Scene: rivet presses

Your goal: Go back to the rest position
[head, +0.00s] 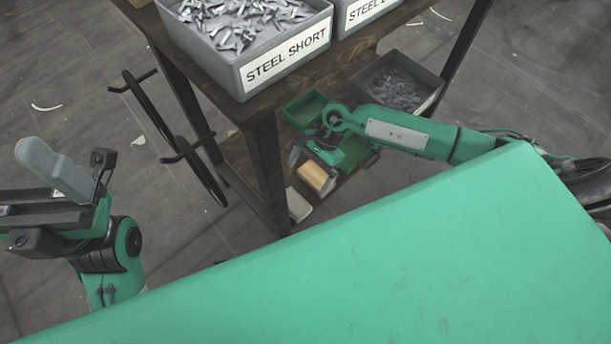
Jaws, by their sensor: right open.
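My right arm reaches in from the right over the lower shelf, and my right gripper (312,162) points down there beside the rack leg. It is open. An orange-tan block (317,178) shows close to its fingers; I cannot tell whether they touch. My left gripper (45,215) is at the left edge, above the floor and apart from the rack. A pale grey rounded piece (55,170) stands out at it. Whether its jaws are open or shut is unclear.
The wooden rack (262,130) carries a grey bin (285,68) labelled "STEEL SHORT", full of metal pieces, and a second labelled bin (370,12). A dark bin (430,101) and a small green bin (306,108) are below. Black hooks (150,105) stick out on the left. Floor at left is mostly clear.

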